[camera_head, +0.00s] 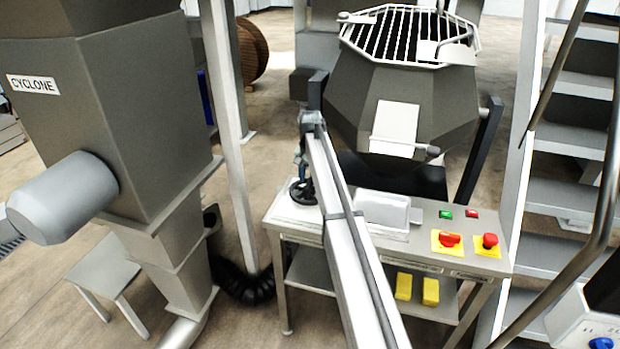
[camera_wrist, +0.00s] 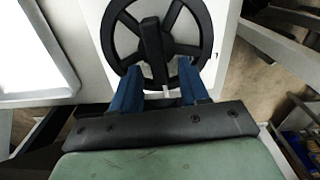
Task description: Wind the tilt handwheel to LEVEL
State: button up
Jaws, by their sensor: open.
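The tilt handwheel (camera_wrist: 206,30) is a black spoked wheel on a pale panel at the top of the wrist view. A dark upright bar, perhaps its handle (camera_wrist: 152,48), stands out over the wheel's middle and lower rim. My gripper (camera_wrist: 160,76) has its two blue fingers apart, one on each side of the bar's lower end. I cannot tell whether either finger touches it. In the head view the handwheel (camera_head: 302,192) sits at the left end of the steel table, just below my gripper (camera_head: 300,165) and partly hidden by it. No LEVEL mark is readable.
The steel table (camera_head: 290,216) carries a shallow tray (camera_head: 385,211), red and green buttons and a red knob (camera_head: 449,239). A faceted drum (camera_head: 455,105) with a barred top stands behind. The cyclone unit (camera_head: 130,110) is left; stairs (camera_head: 565,140) are right.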

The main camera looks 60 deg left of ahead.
jog(key=shift+f, duration=0.2)
jog(key=shift+c, duration=0.3)
grip_shut()
